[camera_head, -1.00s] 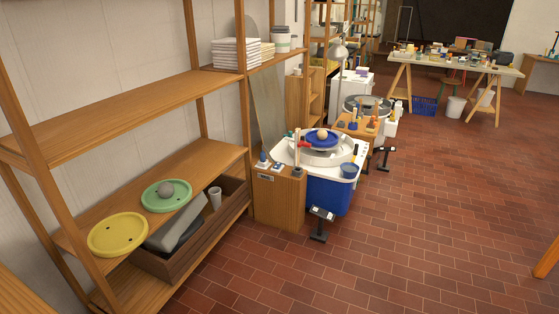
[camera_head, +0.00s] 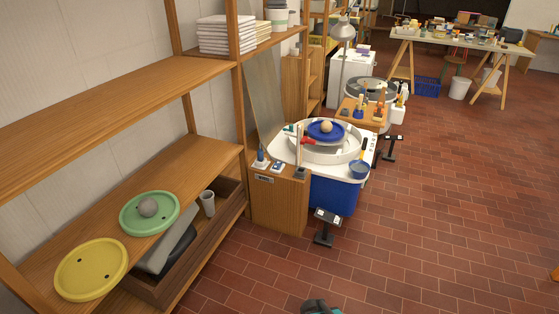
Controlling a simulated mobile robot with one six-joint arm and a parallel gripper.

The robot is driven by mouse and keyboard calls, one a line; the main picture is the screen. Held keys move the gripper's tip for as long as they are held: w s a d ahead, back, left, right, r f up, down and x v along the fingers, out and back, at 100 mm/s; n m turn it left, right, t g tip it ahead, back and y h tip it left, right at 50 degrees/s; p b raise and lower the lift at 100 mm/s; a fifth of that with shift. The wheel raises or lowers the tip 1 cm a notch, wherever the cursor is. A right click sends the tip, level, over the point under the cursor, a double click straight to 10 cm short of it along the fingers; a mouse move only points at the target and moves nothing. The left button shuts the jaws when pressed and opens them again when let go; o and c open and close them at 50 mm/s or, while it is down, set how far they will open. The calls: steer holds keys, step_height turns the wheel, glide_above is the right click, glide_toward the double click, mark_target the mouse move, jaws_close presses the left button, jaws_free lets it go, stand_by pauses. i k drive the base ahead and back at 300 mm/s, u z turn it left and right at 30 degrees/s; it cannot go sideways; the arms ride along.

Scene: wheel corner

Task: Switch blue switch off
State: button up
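A small white plate with a blue part (camera_head: 278,166), which looks like the blue switch, sits on top of a narrow wooden cabinet (camera_head: 280,207). It is too small to tell its position. A blue cone-shaped item (camera_head: 261,159) stands just left of it on the same top. A dark grey and teal piece of my arm (camera_head: 321,306) shows at the bottom edge, well in front of the cabinet and apart from it. No fingertips can be made out, so I cannot tell whether my gripper is open or shut.
A pottery wheel with a white tray and blue body (camera_head: 334,194) stands right of the cabinet, with a pedal (camera_head: 325,227) in front. Shelves with a yellow plate (camera_head: 91,269) and a green plate (camera_head: 149,212) stand left. The brick floor (camera_head: 440,240) at right is clear.

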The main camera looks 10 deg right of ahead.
mark_target(277, 165)
steer(key=u, duration=0.2)
steer(key=i, duration=1.35)
steer(key=u, duration=0.5)
steer(key=i, duration=0.8)
steer(key=u, duration=0.2)
